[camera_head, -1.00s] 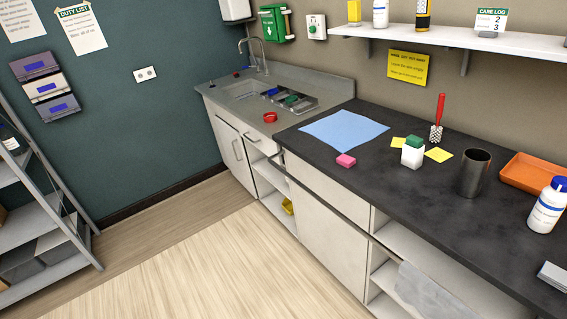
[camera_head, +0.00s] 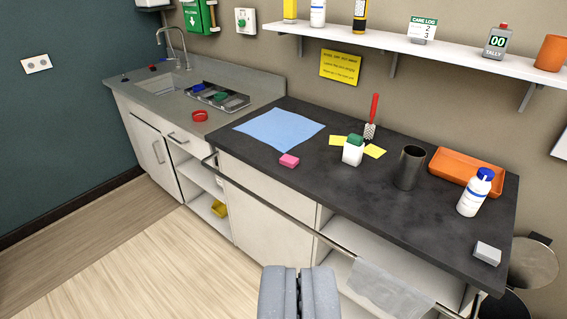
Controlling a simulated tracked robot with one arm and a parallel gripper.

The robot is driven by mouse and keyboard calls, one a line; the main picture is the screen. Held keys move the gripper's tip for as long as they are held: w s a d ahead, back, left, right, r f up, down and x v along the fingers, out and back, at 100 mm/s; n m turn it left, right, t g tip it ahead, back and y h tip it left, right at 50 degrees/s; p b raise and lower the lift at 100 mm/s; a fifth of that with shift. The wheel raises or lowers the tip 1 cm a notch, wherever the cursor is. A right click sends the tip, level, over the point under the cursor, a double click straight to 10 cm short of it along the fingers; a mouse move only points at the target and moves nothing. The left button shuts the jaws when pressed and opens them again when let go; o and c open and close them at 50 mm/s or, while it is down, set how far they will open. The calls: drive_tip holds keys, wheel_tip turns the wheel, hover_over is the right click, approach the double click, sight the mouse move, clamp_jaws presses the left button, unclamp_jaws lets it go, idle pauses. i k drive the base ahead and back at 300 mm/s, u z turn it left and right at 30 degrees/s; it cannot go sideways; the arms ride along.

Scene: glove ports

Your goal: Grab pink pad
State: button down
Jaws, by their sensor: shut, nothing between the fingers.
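The pink pad (camera_head: 289,160) is a small block lying on the dark countertop (camera_head: 330,195), close to its front edge and just in front of a blue cloth. My gripper (camera_head: 298,270) shows at the bottom middle of the view, its two grey fingers together and empty. It is in front of the counter, below the pad in the picture and well apart from it. Nothing covers the pad.
On the counter are the blue cloth (camera_head: 280,127), a white block with a green top (camera_head: 353,150), a metal cup (camera_head: 409,167), an orange tray (camera_head: 464,168) and a white bottle (camera_head: 475,192). A rail (camera_head: 290,220) runs along the counter front. Floor at left is clear.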

sight(288, 161)
drive_tip(key=u, duration=0.2)
drive_tip(key=i, duration=1.7)
drive_tip(key=z, duration=0.8)
